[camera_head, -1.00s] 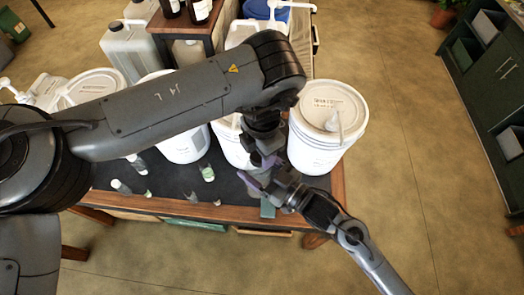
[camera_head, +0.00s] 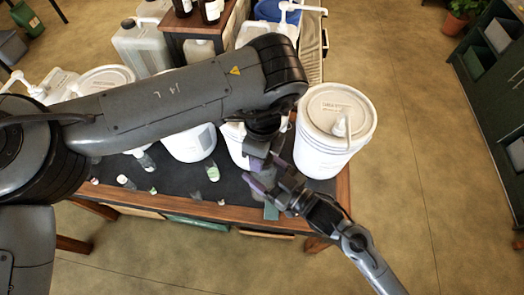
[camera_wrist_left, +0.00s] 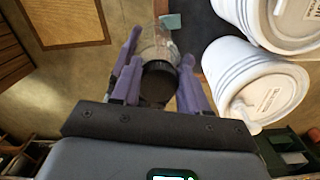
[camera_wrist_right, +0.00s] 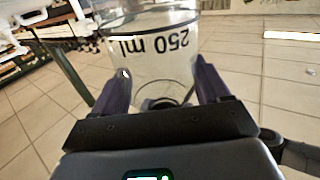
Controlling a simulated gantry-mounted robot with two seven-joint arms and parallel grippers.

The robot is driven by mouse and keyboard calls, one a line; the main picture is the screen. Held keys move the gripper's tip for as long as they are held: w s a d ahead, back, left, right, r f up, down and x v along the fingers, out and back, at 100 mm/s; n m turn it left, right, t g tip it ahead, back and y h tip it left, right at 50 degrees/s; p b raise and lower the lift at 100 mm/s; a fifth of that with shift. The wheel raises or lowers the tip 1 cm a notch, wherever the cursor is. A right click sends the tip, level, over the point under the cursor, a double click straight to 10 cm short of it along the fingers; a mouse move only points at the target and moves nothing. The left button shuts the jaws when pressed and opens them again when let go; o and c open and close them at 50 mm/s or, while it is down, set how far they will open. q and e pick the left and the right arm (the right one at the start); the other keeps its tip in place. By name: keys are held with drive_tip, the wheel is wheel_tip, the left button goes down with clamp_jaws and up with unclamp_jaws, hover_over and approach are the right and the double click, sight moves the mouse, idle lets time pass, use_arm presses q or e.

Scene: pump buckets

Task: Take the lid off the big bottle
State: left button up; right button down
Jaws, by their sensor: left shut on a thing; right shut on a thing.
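A clear bottle with a dark lid is between my two grippers. In the left wrist view the lid (camera_wrist_left: 158,82) lies between the purple fingers of my left gripper (camera_wrist_left: 160,58), which is shut on it. The clear bottle body (camera_wrist_left: 157,42) is directly beyond the lid, with no clear gap seen. In the right wrist view the bottle (camera_wrist_right: 150,45) carries the mark "250 ml", and my right gripper (camera_wrist_right: 162,82) is shut on it. In the head view my left gripper (camera_head: 257,160) and right gripper (camera_head: 268,186) meet above the table's front edge, mostly hiding the bottle.
A white pump bucket (camera_head: 322,155) stands just right of the grippers, with more white buckets (camera_head: 190,146) behind my left arm. Several small bottles (camera_head: 213,173) stand on the dark tabletop (camera_head: 180,180). A wooden shelf (camera_head: 185,25) is at the back.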

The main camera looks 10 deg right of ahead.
use_arm(q)
drive_tip(key=n, duration=0.4)
drive_tip(key=s+d+n, duration=0.1)
drive_tip(key=n, duration=0.5)
drive_tip(key=shift+s+d+n, duration=0.15)
drive_tip(key=shift+s+n, duration=0.1)
drive_tip(key=shift+n, duration=0.05)
drive_tip(key=shift+r, duration=0.1)
drive_tip(key=shift+w+r, duration=0.1)
drive_tip(key=shift+r, duration=0.8)
drive_tip(key=shift+w+r, duration=0.1)
drive_tip(key=shift+a, duration=0.25)
drive_tip(key=shift+r, duration=0.15)
